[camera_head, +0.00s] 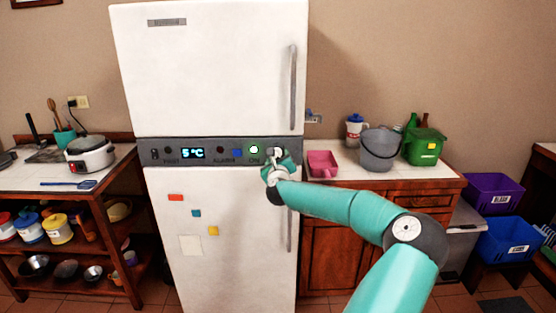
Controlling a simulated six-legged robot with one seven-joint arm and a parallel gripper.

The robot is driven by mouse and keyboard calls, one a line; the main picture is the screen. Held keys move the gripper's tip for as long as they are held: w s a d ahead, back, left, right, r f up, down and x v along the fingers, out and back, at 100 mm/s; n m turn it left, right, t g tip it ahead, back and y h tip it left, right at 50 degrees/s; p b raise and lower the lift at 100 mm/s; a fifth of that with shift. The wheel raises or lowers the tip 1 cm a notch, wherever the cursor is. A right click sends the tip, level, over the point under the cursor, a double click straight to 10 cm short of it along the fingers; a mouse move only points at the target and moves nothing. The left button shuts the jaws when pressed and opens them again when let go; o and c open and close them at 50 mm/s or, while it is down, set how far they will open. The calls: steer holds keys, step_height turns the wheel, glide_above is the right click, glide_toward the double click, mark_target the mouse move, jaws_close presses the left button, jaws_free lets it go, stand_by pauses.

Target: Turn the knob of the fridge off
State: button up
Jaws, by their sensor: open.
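The white fridge (225,75) stands in the middle, with a grey control strip (210,152) between its upper and lower doors. The strip has a lit display (193,153) reading 5°C and a green light (254,149) that is lit above the word ON. My gripper (276,158) is in front of the strip's right part, just right of the green light. The knob is not clearly seen; my gripper covers that part of the strip. The fingers are small in the picture, and I cannot tell whether they touch anything.
A counter to the right holds a pink container (322,163), a grey bucket (380,149) and a green bin (424,148). A wooden shelf unit with a white cooker (90,153) stands left. Vertical handles (292,88) stick out on the fridge's right side.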

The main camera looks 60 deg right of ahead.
steer(key=c, duration=1)
